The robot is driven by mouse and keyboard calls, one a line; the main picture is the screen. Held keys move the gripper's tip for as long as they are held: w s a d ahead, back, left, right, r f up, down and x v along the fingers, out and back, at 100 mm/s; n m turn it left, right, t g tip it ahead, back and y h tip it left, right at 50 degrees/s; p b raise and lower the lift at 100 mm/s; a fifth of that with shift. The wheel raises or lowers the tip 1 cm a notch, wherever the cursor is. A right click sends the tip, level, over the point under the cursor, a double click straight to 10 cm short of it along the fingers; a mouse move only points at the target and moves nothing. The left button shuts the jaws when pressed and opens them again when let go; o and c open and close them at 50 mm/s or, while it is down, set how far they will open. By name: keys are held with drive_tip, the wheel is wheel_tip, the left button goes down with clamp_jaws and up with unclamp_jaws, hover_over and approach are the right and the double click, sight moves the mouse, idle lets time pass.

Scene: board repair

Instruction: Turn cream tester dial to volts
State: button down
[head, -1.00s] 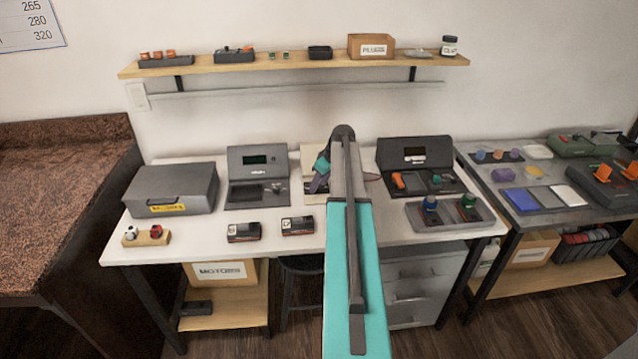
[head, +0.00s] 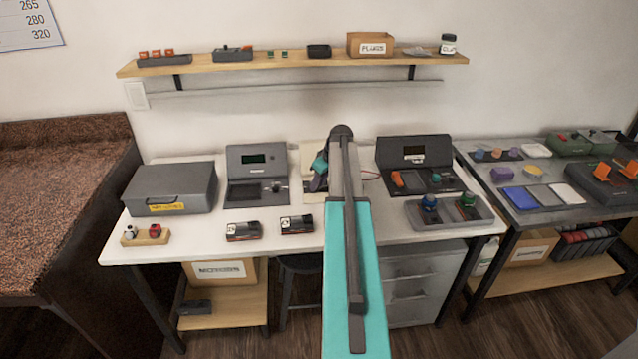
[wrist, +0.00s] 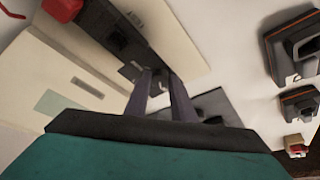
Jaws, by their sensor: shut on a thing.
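The cream tester (head: 308,157) stands on the white bench, mostly hidden behind my arm in the head view. In the wrist view its cream body (wrist: 80,50) fills the upper left, with a dark strip across it. My gripper (head: 318,183) reaches down at the tester in the head view. In the wrist view my gripper's two purple-grey fingers (wrist: 160,78) meet the dark strip, a small gap between them. They are shut on the tester's dial, which is largely hidden between them, so its setting cannot be read.
A grey tester (head: 257,175) stands to the left and a dark tester (head: 415,160) to the right. Two small dark devices (head: 243,231) (head: 297,224) lie near the front edge. A tray (head: 450,212) with blue and green knobs is at right. A shelf (head: 290,63) runs above.

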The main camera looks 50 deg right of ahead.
drive_tip(key=shift+m, duration=0.4)
drive_tip(key=m, duration=0.1)
drive_tip(key=m+h, duration=0.1)
drive_tip(key=m, duration=0.1)
drive_tip(key=m+h, duration=0.1)
drive_tip(key=shift+a+m+b, duration=0.25)
drive_tip(key=shift+m+b, duration=0.05)
drive_tip(key=shift+b, duration=0.05)
drive_tip(key=shift+w+a+r+m+g+h, duration=0.15)
drive_tip(key=shift+m+g+h, duration=0.35)
drive_tip(key=shift+m, duration=1)
drive_tip(key=shift+w+d+f+m+g+h, duration=0.1)
drive_tip(key=shift+m+g+h, duration=0.4)
drive_tip(key=shift+m, duration=1)
drive_tip(key=c, duration=1.5)
unclamp_jaws()
drive_tip(key=shift+a, duration=0.1)
drive_tip(key=shift+b+v, duration=0.9)
drive_tip(key=shift+v, duration=6.05)
